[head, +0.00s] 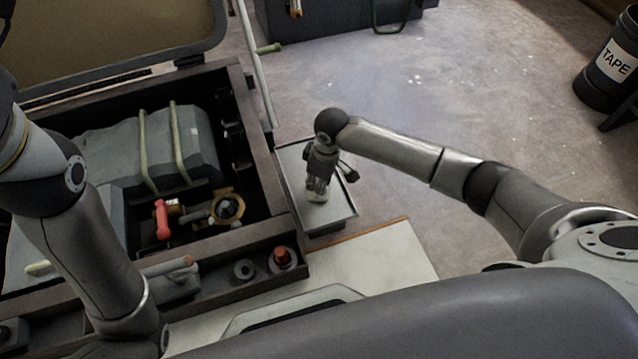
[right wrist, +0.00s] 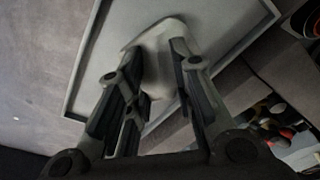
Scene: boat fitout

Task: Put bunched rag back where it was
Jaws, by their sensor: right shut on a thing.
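My right gripper (head: 318,192) points down over a small grey tray (head: 335,217) beside the dark open locker. It is shut on the bunched rag, a small pale lump (head: 317,197) between its fingertips. In the right wrist view the whitish rag (right wrist: 158,62) sits between the two fingers (right wrist: 160,85) with the tray's rim (right wrist: 85,65) around it. I cannot tell whether the rag touches the tray's floor. My left arm comes in at the left of the head view, but its gripper is not visible.
The open locker (head: 262,190) holds grey bundles with straps (head: 145,145), a red-handled item (head: 162,218) and a round brass fitting (head: 228,208). A red-capped item (head: 282,257) sits on its front ledge. A black tape container (head: 610,65) stands far right. The floor beyond the tray is clear.

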